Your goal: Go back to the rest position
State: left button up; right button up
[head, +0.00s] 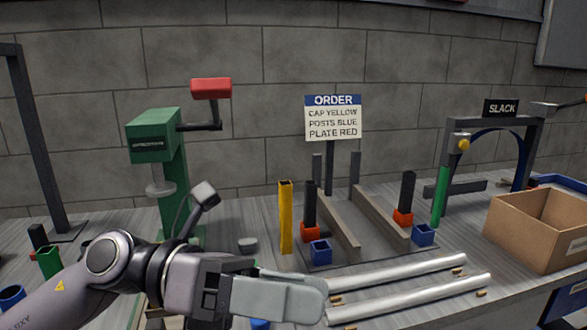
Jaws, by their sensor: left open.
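My left gripper (312,291) reaches in from the lower left over the front of the bench, its grey fingers pointing right. It is open, and I see nothing held between its fingers. Its fingertips overlap the left ends of two silvery rods (410,274) in the picture; I cannot tell whether they touch. My right gripper is not in view. The order sign (333,118) reads cap yellow, posts blue, plate red.
A green press (168,165) with a red handle stands behind my left arm. A yellow post (286,217), blue blocks (320,252) and rails (335,217) occupy the middle. A cardboard box (515,232) and the slack frame (493,122) stand at right.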

pick_arm(q)
jog(key=w+a+r+n+t+h, duration=0.1)
jog(key=w+a+n+t, duration=0.25)
jog(key=n+t, duration=0.65)
jog(key=w+a+r+n+t+h, duration=0.15)
jog(key=w+n+t, duration=0.25)
jog(key=n+t, duration=0.65)
jog(key=w+a+f+n+t+y, duration=0.1)
jog(key=w+a+f+n+y, duration=0.1)
jog(key=a+f+n+y, duration=0.45)
jog(key=w+a+f+n+y, duration=0.2)
jog(key=a+f+n+y, duration=0.2)
jog(key=f+n+y, duration=0.55)
jog(key=s+a+f+n+g+y, duration=0.45)
jog(key=s+f+n+g, duration=0.3)
jog(key=f, duration=0.45)
jog(key=s+a+f+n+g, duration=0.2)
jog(key=s+f+g, duration=0.25)
jog(key=s, duration=0.35)
jog(key=s+a+f+n+g, duration=0.1)
jog(key=s+f+g, duration=0.2)
jog(key=s+f, duration=0.35)
jog(key=w+d+t+h+p, duration=0.1)
jog(key=t+p, duration=0.1)
jog(key=w+t+p, duration=0.2)
jog(key=t+p, duration=0.1)
jog(key=w+d+t+h+p, duration=0.1)
jog(key=w+t+p, duration=0.1)
jog(key=shift+d+h+p, duration=0.3)
jog(key=shift+p, duration=0.1)
